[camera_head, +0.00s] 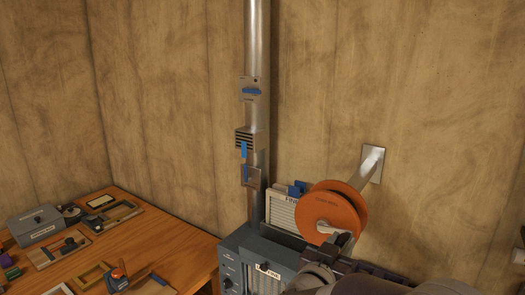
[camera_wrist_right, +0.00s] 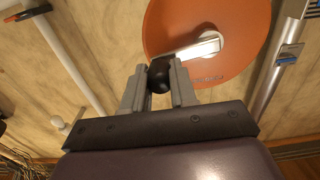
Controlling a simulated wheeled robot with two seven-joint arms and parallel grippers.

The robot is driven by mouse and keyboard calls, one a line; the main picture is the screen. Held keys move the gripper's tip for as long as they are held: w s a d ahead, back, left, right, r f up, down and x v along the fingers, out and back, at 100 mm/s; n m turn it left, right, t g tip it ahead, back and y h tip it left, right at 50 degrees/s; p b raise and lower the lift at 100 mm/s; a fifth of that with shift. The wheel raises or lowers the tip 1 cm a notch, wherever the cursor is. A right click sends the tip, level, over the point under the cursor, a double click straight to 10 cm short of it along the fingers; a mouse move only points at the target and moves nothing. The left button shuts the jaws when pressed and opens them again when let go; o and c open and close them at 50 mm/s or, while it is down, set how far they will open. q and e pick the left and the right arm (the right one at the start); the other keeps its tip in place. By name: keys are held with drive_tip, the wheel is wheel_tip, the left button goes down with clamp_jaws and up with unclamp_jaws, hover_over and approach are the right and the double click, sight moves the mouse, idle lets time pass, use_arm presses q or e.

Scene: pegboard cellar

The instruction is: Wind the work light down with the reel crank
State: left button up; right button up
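The orange reel (camera_head: 334,208) sits on a metal bracket from the wall plate, right of the pole. It also shows in the right wrist view (camera_wrist_right: 225,62), with its pale crank arm (camera_wrist_right: 197,50) across its face. The crank's black knob (camera_wrist_right: 157,77) is between the two grey fingers of my right gripper (camera_wrist_right: 158,88), which look closed against its sides. In the head view, my right gripper (camera_head: 343,241) is at the reel's lower edge, with the crank arm (camera_head: 327,229) beside it. My left gripper is out of view. I cannot make out the work light.
A metal pole (camera_head: 257,40) with blue-marked fittings stands left of the reel. A grey-blue cabinet (camera_head: 240,250) is below it. A wooden bench (camera_head: 188,250) at left holds trays, a grey box (camera_head: 37,226) and small tools. The wall beside the reel is bare.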

drive_tip(key=shift+w+a+r+p, duration=0.1)
drive_tip(key=shift+a+r+p, duration=0.05)
drive_tip(key=shift+r+p, duration=0.6)
drive_tip(key=shift+w+a+r+p, duration=0.1)
drive_tip(key=shift+a+r+p, duration=0.05)
drive_tip(key=shift+r+p, duration=0.6)
drive_tip(key=w+a+r+p, duration=0.2)
drive_tip(key=w+a+p, duration=0.3)
drive_tip(key=a, duration=0.2)
drive_tip(key=shift+a+r, duration=0.15)
drive_tip(key=shift+r, duration=0.1)
drive_tip(key=o, duration=1)
